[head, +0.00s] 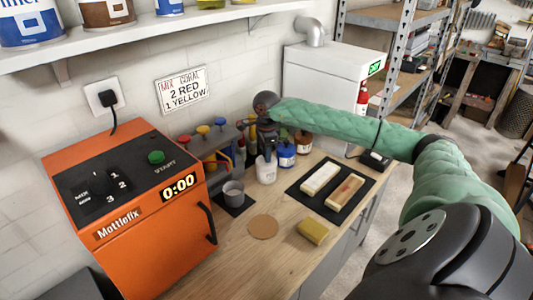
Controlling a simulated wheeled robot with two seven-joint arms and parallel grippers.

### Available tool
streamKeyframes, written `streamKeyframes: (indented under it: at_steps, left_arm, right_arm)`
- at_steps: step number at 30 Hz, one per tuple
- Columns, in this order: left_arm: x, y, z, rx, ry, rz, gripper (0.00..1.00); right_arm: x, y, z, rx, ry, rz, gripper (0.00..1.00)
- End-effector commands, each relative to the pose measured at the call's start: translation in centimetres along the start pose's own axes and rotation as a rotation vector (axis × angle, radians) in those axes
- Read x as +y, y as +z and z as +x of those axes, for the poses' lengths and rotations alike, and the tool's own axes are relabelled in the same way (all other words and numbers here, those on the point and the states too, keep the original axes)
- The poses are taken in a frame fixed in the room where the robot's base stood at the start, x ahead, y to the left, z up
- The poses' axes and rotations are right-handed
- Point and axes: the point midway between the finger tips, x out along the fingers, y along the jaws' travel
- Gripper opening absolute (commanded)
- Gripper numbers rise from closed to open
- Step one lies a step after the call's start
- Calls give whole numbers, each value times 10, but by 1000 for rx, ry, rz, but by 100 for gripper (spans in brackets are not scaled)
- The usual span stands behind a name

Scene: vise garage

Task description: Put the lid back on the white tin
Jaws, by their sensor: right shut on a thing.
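The white tin (266,171) stands upright on the wooden bench, left of the blue tin. My right gripper (267,147) points down right above the white tin and is shut. The thing between its fingers, seemingly the lid, is small and dark here and mostly hidden by the fingers. I cannot tell whether it touches the tin's rim. My left gripper is not in view.
A blue tin (286,156) and a red-banded tin (303,143) stand close to the right. A grey cup (233,192) and a rack with coloured knobs (219,140) are to the left. A black mat (322,205) with two blocks, a yellow sponge (313,232) and a round coaster (263,226) lie nearer.

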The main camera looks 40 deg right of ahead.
Motion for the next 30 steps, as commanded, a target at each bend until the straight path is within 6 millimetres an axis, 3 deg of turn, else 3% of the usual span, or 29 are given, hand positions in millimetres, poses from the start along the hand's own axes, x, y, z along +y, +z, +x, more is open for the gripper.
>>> streamKeyframes:
  at_steps: [30]
  left_arm:
    - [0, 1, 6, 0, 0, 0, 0]
  right_arm:
    - [0, 1, 0, 0, -1, -1, 0]
